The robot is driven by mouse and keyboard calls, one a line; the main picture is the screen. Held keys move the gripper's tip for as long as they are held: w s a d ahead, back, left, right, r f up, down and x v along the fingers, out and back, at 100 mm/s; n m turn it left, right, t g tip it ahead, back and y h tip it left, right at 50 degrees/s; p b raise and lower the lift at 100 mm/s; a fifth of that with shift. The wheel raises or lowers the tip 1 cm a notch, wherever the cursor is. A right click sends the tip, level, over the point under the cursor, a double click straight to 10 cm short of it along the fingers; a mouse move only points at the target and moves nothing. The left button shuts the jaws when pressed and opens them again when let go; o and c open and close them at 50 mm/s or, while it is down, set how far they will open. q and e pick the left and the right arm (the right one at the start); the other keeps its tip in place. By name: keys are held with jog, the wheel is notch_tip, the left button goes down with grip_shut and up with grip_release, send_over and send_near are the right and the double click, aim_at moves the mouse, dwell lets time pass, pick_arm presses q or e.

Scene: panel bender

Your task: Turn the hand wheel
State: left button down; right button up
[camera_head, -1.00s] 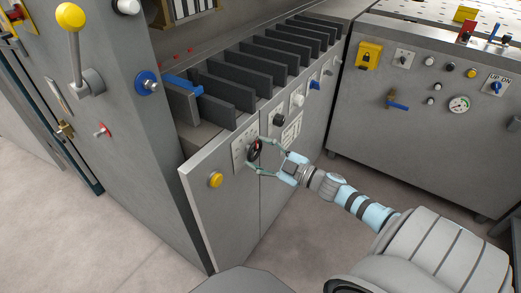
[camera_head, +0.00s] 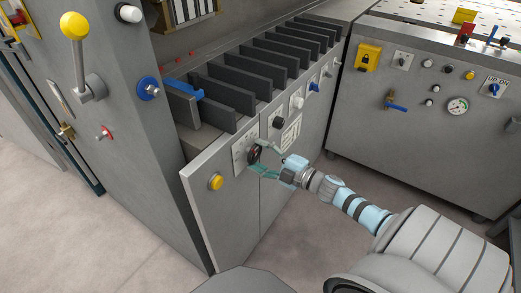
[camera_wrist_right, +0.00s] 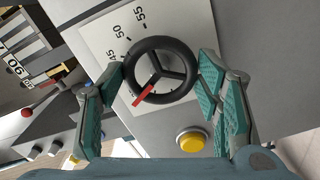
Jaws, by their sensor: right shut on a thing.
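The hand wheel (camera_head: 254,154) is a small black ring with spokes on the grey cabinet front. In the right wrist view the hand wheel (camera_wrist_right: 185,64) sits on a pale plate (camera_wrist_right: 104,42) with numbers such as 50 and 55. A red pointer (camera_wrist_right: 145,91) on the wheel points to the lower left there. My right gripper (camera_head: 258,157) is shut on the wheel, with one finger on each side of its rim. In the wrist view its teal fingertips (camera_wrist_right: 160,74) flank the rim. My left gripper is not in view.
A yellow button (camera_head: 216,181) is below left of the wheel, and a black knob (camera_head: 278,122) is above right. Dark upright plates (camera_head: 232,88) line the ledge above. A yellow-knobbed lever (camera_head: 74,26) stands at left. Floor is clear below the arm.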

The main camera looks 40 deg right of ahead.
jog(key=o, duration=1.2)
jog(key=shift+c, duration=0.2)
jog(key=shift+s, duration=0.15)
jog(key=v, duration=1.1)
jog(key=shift+s, duration=0.4)
jog(key=shift+d, duration=0.1)
